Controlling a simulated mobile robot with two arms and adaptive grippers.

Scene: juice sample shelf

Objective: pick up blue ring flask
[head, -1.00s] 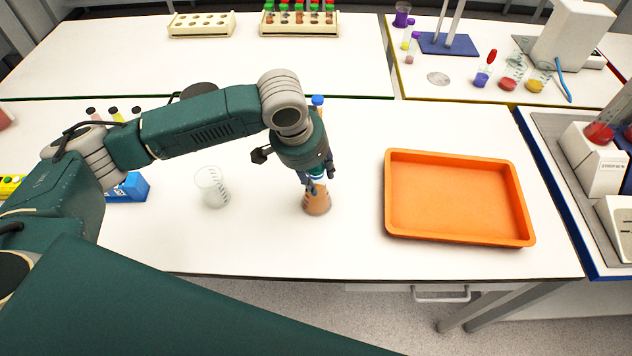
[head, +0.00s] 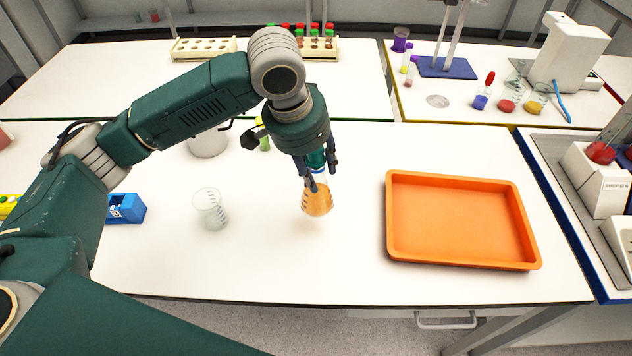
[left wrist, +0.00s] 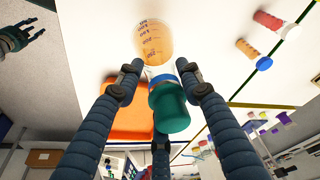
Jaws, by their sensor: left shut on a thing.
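The flask (head: 317,201) holds orange liquid and hangs from my left gripper (head: 318,180), a little above the white table, roughly upright. The gripper's fingers are shut around its upper part. In the left wrist view the flask (left wrist: 152,42) shows its graduation marks beyond the fingertips (left wrist: 160,75). A teal cylindrical piece (left wrist: 168,108) sits between the fingers.
An empty orange tray (head: 460,256) lies to the right. A glass beaker (head: 210,210) and a blue holder (head: 127,210) stand to the left. Tube racks (head: 203,48) are on the far table. Table between flask and tray is clear.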

